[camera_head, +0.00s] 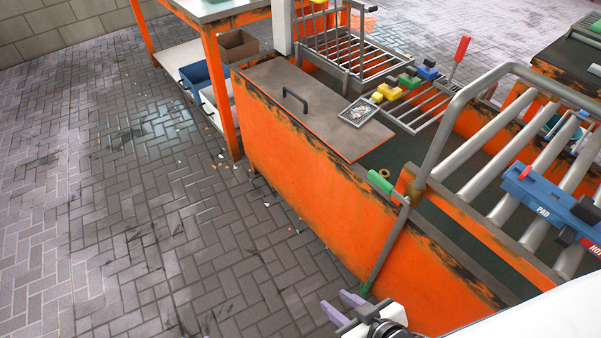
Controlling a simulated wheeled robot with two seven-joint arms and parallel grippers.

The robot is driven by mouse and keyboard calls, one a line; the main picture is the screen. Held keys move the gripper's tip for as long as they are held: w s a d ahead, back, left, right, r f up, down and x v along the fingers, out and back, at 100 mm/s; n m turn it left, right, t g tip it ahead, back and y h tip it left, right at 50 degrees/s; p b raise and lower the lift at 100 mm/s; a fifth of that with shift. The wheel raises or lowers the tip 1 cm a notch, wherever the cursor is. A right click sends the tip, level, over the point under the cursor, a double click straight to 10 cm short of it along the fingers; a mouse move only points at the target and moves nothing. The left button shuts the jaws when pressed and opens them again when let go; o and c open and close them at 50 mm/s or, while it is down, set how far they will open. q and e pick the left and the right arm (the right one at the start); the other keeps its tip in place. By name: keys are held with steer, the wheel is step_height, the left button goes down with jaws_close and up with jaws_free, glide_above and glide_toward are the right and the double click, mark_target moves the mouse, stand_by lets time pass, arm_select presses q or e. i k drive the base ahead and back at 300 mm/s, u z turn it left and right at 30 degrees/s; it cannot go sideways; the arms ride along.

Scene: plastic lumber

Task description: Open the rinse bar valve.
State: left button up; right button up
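A grey bent pipe (443,130) rises beside the roller conveyor and arches over it. At its lower end is a small brass fitting (415,190) with a green handle (381,182) pointing left, which looks like the rinse bar valve. A thin grey rod or pipe (386,245) runs down from there along the orange side to a green end near the floor. My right gripper (332,298) is at the bottom middle, left of and below the green handle and apart from it. Its lilac fingers are spread and empty. My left gripper is out of view.
The orange bench (300,165) has a grey lid with a black handle (294,100). A red-handled lever (461,50) stands by a rack. A blue tool marked PAD (545,200) lies on the rollers. The brick floor (130,230) at left is open.

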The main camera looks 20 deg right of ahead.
mark_target(374, 178)
steer(key=u, duration=0.6)
steer(key=i, duration=3.35)
steer(key=z, duration=4.75)
steer(key=i, duration=0.45)
steer(key=u, duration=0.05)
